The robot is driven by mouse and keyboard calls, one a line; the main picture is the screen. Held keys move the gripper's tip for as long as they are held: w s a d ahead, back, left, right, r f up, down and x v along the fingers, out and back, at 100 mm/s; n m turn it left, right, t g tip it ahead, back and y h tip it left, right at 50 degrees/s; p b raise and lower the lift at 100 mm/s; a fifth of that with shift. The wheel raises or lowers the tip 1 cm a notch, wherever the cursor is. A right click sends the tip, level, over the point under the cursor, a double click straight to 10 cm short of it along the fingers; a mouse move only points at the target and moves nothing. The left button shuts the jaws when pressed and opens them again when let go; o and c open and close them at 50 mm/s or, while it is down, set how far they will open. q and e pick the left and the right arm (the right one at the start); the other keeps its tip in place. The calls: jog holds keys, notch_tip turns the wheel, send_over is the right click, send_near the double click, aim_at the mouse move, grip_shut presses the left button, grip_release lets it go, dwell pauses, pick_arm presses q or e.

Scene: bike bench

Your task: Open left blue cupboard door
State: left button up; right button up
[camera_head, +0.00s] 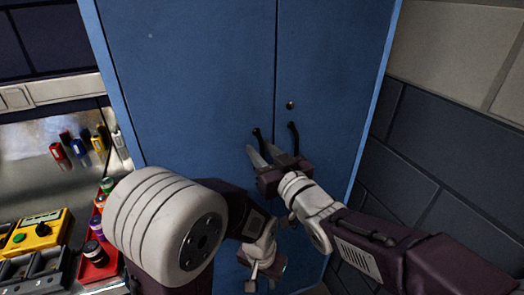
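The blue cupboard has a left door (190,80) and a right door (335,60); both look shut, meeting at a vertical seam. The left door's black handle (257,135) is beside the seam, and its lower part is hidden by my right gripper (262,153). The fingers of that gripper are apart, with the left handle running down between them; I cannot tell whether they touch it. The right door's black handle (294,138) is just right of the fingers. My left gripper (262,278) is low in front of the cupboard, small and partly hidden by its own arm.
A round lock (290,105) is on the right door. At left, a bench holds a yellow device (38,235) and a red tray (98,262) with small bottles. Coloured markers (80,145) hang above it. A dark brick wall (430,150) stands close on the right.

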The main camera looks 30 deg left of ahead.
grip_shut()
dwell(1.4)
